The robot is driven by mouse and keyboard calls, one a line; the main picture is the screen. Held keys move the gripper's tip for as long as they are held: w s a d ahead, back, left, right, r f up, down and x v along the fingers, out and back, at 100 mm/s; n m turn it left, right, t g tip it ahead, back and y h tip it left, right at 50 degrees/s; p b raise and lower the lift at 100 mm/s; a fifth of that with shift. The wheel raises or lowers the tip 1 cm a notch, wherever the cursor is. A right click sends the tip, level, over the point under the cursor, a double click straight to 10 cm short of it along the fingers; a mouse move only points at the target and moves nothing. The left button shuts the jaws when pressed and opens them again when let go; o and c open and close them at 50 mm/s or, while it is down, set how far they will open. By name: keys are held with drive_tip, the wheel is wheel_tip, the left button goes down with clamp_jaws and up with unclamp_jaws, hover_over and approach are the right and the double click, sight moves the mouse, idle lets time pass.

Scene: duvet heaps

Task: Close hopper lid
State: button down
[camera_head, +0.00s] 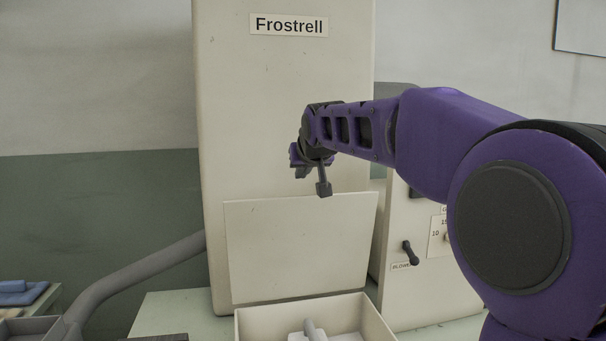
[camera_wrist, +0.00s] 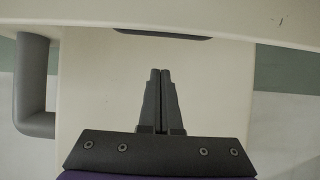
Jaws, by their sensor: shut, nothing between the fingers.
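The hopper lid (camera_head: 298,250) is a flat cream panel. In the head view it stands nearly upright, raised behind an open cream box, the hopper (camera_head: 245,324), and in front of the tall machine body. My gripper (camera_head: 323,188) points downward near the lid's top edge, right of its middle. I cannot tell whether it touches the lid. In the wrist view my gripper (camera_wrist: 161,75) has its dark fingers together and empty, over cream surfaces that I cannot clearly identify.
The machine body (camera_head: 250,110) labelled Frostrell rises behind the lid. A grey pipe (camera_head: 140,270) runs at the left. A control panel with a dark lever (camera_head: 410,252) is at the right.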

drive_tip(key=shift+w+a+f+b, duration=0.15)
drive_tip(key=shift+w+f, duration=0.2)
drive_tip(key=shift+f, duration=0.5)
drive_tip(key=shift+w+a+f+b, duration=0.1)
drive_tip(key=shift+w+f, duration=0.3)
drive_tip(key=shift+f, duration=0.5)
drive_tip(key=shift+w+a+f+b, duration=0.15)
drive_tip(key=shift+w+f, duration=0.2)
drive_tip(key=shift+f, duration=0.5)
drive_tip(key=shift+d, duration=0.1)
drive_tip(key=shift+s, duration=0.1)
